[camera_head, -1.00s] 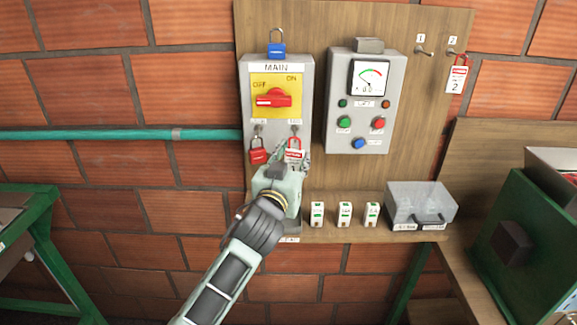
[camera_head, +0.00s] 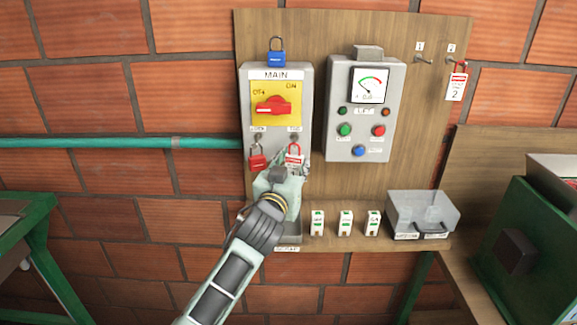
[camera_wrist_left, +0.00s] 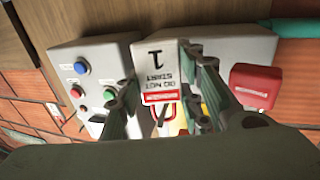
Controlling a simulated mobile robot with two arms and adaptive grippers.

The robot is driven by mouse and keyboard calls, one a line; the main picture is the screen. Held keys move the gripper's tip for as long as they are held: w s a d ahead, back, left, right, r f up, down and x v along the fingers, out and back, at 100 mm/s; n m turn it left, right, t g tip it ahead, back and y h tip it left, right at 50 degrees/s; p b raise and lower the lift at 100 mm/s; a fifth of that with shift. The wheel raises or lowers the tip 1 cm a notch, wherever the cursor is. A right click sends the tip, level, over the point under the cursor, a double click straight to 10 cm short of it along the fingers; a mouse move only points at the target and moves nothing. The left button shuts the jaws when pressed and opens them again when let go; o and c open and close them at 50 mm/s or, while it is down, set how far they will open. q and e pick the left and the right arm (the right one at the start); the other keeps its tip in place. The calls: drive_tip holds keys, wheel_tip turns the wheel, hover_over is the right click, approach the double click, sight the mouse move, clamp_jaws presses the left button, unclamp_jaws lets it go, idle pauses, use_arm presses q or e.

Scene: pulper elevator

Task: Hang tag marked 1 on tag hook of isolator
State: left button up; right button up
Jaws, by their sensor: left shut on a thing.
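The tag marked 1 (camera_head: 293,160) is white with a red band and a red loop on top. In the left wrist view the tag (camera_wrist_left: 156,70) shows its "1" and "DO NOT START" between my fingers. My left gripper (camera_head: 291,169) is shut on it, at the lower right of the isolator (camera_head: 250,110). The isolator is a grey box labelled MAIN with a red handle (camera_head: 274,107) on a yellow plate. The red loop is at the isolator's right-hand tag hook (camera_head: 295,137); I cannot tell whether it hangs there. My right gripper is not in view.
A red padlock (camera_head: 257,157) hangs on the isolator's left hook, close beside my gripper. A blue padlock (camera_head: 277,53) is on top. A meter box (camera_head: 361,135) stands to the right. Tag 2 (camera_head: 456,88) hangs farther right. Several small white blocks (camera_head: 345,222) and a clear bin (camera_head: 421,214) sit below.

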use_arm(q)
drive_tip(key=o, duration=1.1)
drive_tip(key=shift+c, duration=0.2)
